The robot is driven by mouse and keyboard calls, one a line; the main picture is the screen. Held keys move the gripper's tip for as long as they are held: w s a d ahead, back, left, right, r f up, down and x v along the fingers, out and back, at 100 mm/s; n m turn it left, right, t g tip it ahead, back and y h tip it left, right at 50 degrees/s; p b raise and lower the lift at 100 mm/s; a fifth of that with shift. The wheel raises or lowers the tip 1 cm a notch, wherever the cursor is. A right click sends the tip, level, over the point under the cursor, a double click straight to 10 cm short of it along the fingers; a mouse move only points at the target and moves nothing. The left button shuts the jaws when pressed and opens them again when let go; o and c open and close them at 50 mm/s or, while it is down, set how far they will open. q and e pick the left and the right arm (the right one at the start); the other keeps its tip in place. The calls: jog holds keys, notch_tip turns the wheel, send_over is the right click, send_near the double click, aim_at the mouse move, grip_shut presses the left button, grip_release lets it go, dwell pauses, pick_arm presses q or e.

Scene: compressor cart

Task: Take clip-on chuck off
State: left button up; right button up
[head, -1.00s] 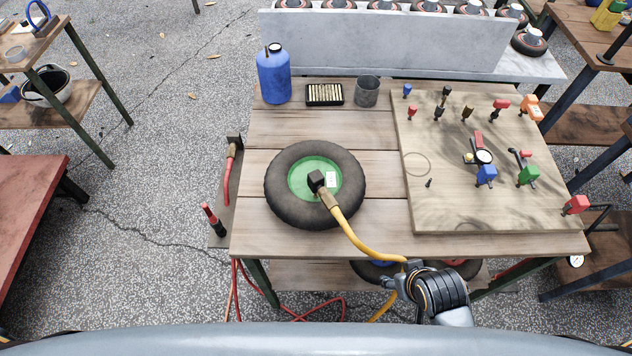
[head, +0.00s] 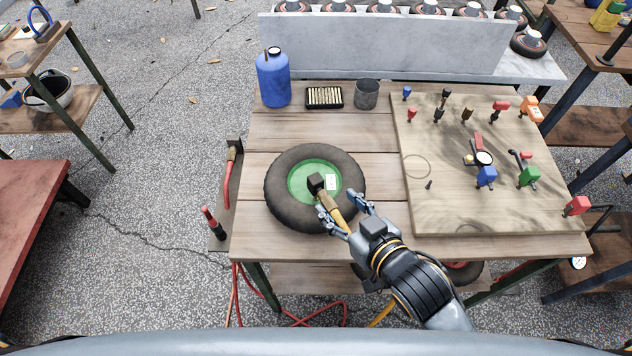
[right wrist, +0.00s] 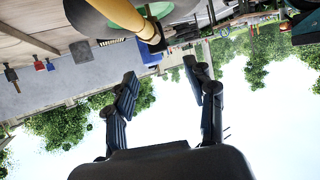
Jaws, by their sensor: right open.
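The clip-on chuck (head: 326,199) is a brass-coloured fitting with a black square head on a yellow hose. It sits at the green hub (head: 301,181) of a black tire (head: 284,211) lying flat on the wooden table. My right gripper (head: 346,213) is open, with its fingers on either side of the hose just behind the brass fitting. I cannot tell if they touch it. In the right wrist view, the fingers (right wrist: 163,88) are spread and empty, and the yellow hose with the brass chuck (right wrist: 150,33) shows beyond them near the top. My left gripper is not in view.
A blue bottle (head: 273,80), a box of small sticks (head: 324,97) and a grey metal cup (head: 367,93) stand behind the tire. A board (head: 450,205) with several coloured tools lies on the right. Bare planks (head: 385,160) lie between tire and board.

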aim_at(319, 185)
jog(key=x, duration=0.8)
jog(key=p+x, duration=0.1)
jog(key=x, duration=0.2)
jog(key=shift+w+d+f, duration=0.1)
jog(key=shift+f, duration=0.3)
grip_shut()
